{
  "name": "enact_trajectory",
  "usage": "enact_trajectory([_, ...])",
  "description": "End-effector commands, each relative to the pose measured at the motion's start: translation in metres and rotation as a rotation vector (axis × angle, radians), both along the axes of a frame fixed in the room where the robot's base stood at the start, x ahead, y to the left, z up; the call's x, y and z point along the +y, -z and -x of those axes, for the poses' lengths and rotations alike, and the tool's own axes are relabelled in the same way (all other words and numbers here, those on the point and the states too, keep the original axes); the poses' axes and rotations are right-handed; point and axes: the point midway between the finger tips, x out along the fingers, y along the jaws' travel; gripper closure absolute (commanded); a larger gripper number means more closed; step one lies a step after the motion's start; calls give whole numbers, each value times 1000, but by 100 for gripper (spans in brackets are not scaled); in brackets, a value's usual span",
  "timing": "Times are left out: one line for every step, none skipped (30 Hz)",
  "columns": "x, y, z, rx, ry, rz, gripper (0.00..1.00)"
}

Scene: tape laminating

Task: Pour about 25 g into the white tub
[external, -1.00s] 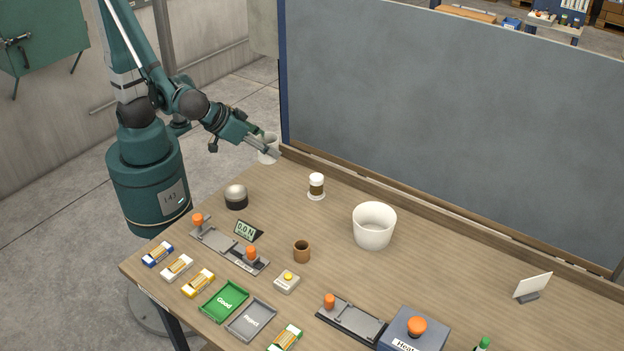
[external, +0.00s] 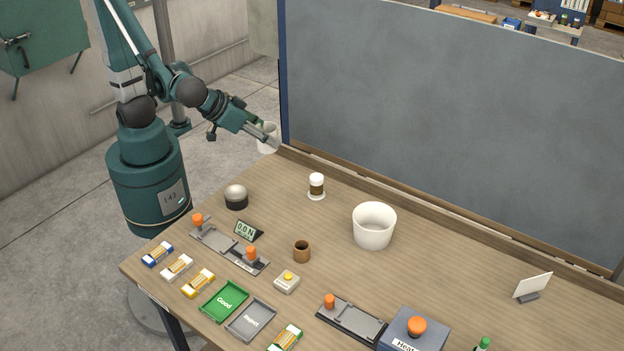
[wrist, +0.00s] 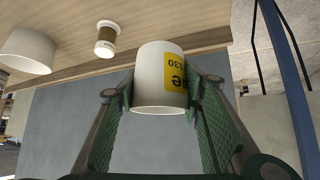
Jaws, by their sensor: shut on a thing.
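My gripper (external: 268,136) is shut on a white cup (external: 266,146) and holds it above the table's far left corner. In the wrist view the cup (wrist: 158,80) sits between both green finger pads and carries a yellow label that reads upside down; its contents are hidden. The white tub (external: 373,232) stands on the table, to the right of and well apart from my gripper. The tub (wrist: 28,50) also shows at the left of the wrist view.
A small white-topped jar (external: 316,186) stands between my gripper and the tub. A brown cup (external: 301,251) and a silver dome (external: 236,196) stand nearer the front. The grey board (external: 450,130) rises along the back edge. The table right of the tub is mostly clear.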

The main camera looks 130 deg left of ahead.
Motion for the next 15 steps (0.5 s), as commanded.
enact_trajectory([0,-3,0,0,0,0,75])
enact_trajectory([0,-5,0,0,0,0,75])
enact_trajectory([0,-8,0,0,0,0,75])
enact_trajectory([0,-10,0,0,0,0,75])
enact_trajectory([0,-11,0,0,0,0,75])
enact_trajectory([0,-11,-3,0,8,0,75])
enact_trajectory([-1,-10,-6,0,16,0,75])
enact_trajectory([-1,-10,-9,-1,22,0,75])
enact_trajectory([-1,-9,-12,-1,30,0,75])
enact_trajectory([-1,-9,-14,-1,36,0,75])
enact_trajectory([-2,-9,-17,0,44,0,75])
enact_trajectory([-2,-8,-21,-1,56,0,75])
enact_trajectory([-2,-8,-25,-1,63,0,75])
enact_trajectory([-2,-7,-28,-1,71,0,75])
enact_trajectory([-3,-7,-32,0,82,0,75])
